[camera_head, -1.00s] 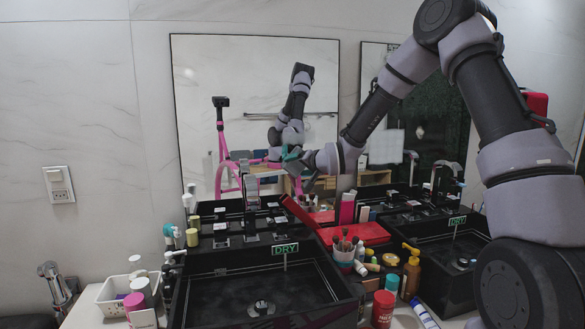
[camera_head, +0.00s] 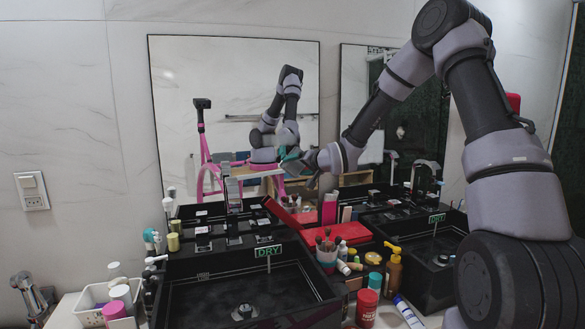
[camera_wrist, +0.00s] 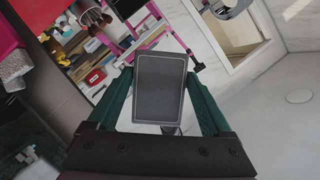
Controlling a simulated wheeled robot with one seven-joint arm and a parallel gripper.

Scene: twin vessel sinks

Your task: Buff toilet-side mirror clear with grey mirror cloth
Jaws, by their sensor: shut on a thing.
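The left mirror (camera_head: 240,75) is a large dark-framed pane on the marble wall. A second mirror (camera_head: 362,75) hangs to its right, partly behind my arm. I cannot tell for sure which is the toilet-side one. My gripper (camera_head: 293,160) is in front of the left mirror's lower right part, with its reflection close beside it. I cannot tell whether it touches the glass. In the wrist view, its green fingers are shut on a flat dark grey rectangle, the mirror cloth (camera_wrist: 160,88).
Two black vessel sinks with DRY signs, left (camera_head: 240,290) and right (camera_head: 430,245), stand below. Between them are a red box (camera_head: 340,239), a brush cup (camera_head: 326,256) and several bottles. A white basket (camera_head: 92,298) is at lower left.

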